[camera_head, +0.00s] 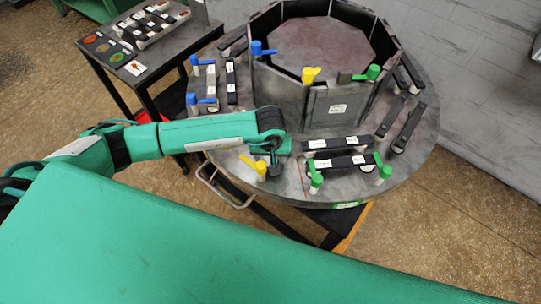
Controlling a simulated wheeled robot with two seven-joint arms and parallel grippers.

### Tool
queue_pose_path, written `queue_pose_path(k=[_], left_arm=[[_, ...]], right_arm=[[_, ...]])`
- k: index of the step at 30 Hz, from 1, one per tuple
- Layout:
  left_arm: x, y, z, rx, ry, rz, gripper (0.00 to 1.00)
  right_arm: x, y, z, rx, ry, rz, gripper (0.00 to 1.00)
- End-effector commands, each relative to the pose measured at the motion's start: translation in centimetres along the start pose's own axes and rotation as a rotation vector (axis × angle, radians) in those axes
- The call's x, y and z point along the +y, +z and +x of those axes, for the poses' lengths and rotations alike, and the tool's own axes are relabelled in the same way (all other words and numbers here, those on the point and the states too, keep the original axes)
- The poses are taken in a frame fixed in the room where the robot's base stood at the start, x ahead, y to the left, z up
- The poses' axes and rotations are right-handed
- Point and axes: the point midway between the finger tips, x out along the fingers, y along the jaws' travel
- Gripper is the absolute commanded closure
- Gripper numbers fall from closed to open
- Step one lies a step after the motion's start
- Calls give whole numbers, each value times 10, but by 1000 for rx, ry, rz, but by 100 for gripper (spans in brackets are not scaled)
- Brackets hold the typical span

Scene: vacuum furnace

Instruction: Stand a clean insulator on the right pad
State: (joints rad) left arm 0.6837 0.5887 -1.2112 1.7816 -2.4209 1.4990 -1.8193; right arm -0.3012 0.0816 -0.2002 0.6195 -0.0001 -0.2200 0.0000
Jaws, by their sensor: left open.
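My left gripper (273,158) is open and points down over the near edge of the round grey furnace plate (225,160). It is close to a yellow-handled fitting (255,166) with a pale lower part; I cannot tell whether they touch. Small pale pieces, possibly insulators, stand in a dark rack (152,27) on the side table at the upper left; they are too small to tell clean from dirty. Green-handled fittings (316,178) (382,170) stand at the front right of the plate beside dark bars. I cannot make out which surface is the right pad.
An octagonal grey-walled chamber (325,104) rises from the plate. Blue-handled fittings (200,64) and dark labelled bars (338,144) surround it. The black side table (152,68) carries red, yellow and green round markers. A metal handle (222,190) sticks out at the plate's front left.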

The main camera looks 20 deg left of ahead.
Motion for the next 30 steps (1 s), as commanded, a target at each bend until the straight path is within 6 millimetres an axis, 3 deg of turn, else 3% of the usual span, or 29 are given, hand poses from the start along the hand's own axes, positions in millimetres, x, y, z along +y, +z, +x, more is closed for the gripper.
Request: queue_pose_path(k=[6,8,21,30], left_arm=[[0,-1,-5,0,1,0,41],[0,-2,-11,4,2,0,41],[0,-1,-100,5,3,2,41],[0,0,-122,0,0,0,41]], right_arm=[[0,-1,-5,0,0,0,64],[0,-1,2,1,0,0,64],[-2,1,29,2,-1,1,64],[-3,0,33,3,-3,2,64]])
